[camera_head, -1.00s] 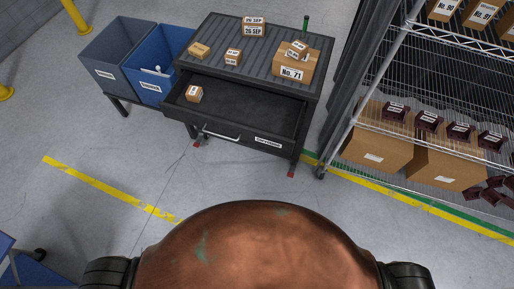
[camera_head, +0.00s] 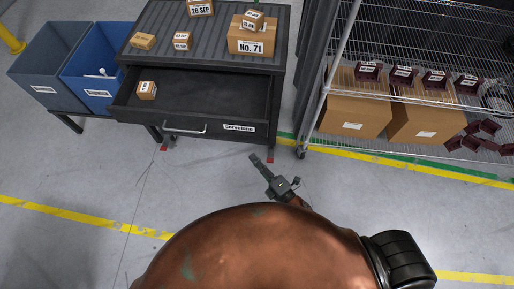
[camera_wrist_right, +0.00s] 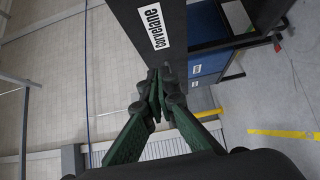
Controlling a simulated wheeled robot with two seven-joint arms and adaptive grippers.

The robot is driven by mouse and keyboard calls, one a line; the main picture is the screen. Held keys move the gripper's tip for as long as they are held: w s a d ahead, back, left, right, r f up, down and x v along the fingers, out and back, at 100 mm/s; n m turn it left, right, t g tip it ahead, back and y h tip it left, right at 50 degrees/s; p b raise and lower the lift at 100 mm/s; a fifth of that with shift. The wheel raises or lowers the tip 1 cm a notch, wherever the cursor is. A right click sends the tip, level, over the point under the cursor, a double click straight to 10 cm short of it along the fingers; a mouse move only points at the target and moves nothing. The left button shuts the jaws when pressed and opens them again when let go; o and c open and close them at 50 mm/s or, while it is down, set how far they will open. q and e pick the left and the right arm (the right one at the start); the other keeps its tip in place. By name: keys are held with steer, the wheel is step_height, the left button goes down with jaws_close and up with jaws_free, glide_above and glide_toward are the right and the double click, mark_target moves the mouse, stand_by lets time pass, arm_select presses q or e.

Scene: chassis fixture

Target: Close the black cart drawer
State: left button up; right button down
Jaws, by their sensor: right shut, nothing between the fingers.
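The black cart (camera_head: 205,45) stands ahead with its drawer (camera_head: 215,96) pulled open. A small cardboard box (camera_head: 147,90) lies inside the drawer at the left. The drawer front carries a silver handle (camera_head: 185,128) and a white label (camera_head: 239,128). My right gripper (camera_head: 254,158) is below the label end of the drawer front, apart from the handle. In the right wrist view the gripper (camera_wrist_right: 158,88) is shut and empty, with its fingertips close to the labelled drawer front (camera_wrist_right: 168,62); I cannot tell whether they touch. My left gripper is not in view.
Boxes, including a larger carton (camera_head: 252,40), stand on the cart top. A grey bin (camera_head: 45,75) and a blue bin (camera_head: 92,75) are at the left. A wire shelf (camera_head: 420,100) with cartons stands at the right. The floor before the cart is clear.

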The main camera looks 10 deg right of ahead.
steer(key=w, duration=0.4)
steer(key=w+a, duration=0.1)
steer(key=w, duration=0.3)
steer(key=w+a, duration=0.1)
steer(key=w, duration=0.3)
steer(key=shift+a+b, duration=0.15)
steer(key=shift+b, duration=0.25)
